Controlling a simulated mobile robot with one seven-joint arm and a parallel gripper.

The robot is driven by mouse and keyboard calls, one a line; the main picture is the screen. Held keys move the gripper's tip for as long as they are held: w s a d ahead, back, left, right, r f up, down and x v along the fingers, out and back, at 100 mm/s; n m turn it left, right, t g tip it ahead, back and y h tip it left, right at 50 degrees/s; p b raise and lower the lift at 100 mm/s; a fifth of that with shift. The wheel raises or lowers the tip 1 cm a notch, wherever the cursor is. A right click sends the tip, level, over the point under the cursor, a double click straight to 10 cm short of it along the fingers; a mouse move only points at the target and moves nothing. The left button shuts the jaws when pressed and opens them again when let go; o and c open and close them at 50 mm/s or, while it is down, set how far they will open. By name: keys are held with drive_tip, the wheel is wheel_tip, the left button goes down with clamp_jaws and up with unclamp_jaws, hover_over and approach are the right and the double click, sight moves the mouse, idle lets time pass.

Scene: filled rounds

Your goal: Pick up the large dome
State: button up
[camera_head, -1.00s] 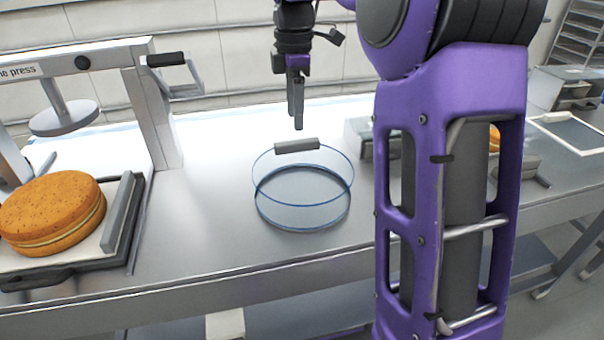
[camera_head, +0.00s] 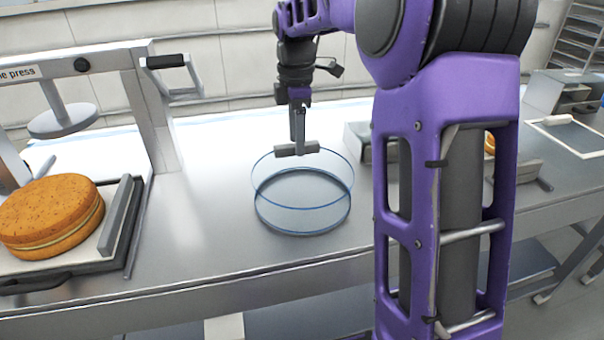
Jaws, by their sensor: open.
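The large dome (camera_head: 303,207) is a clear cylinder with blue-edged rims and a grey bar handle (camera_head: 284,150) on top. It stands upright on the metal counter in the middle of the head view. My gripper (camera_head: 298,143) points straight down at the handle, with its fingertips at the handle's height. The fingers overlap the handle in this view; I cannot tell whether they straddle it or touch it. The jaws are open, and the far finger is hidden.
A press (camera_head: 150,110) stands on the left, with a round filled cake (camera_head: 50,218) on a tray beside it. A grey metal box (camera_head: 357,140) stands right of the dome, partly behind my arm. The counter (camera_head: 195,220) is clear between the tray and the dome.

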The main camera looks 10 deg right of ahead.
drive_tip(key=shift+f, duration=0.2)
idle(0.3)
clamp_jaws()
idle(1.3)
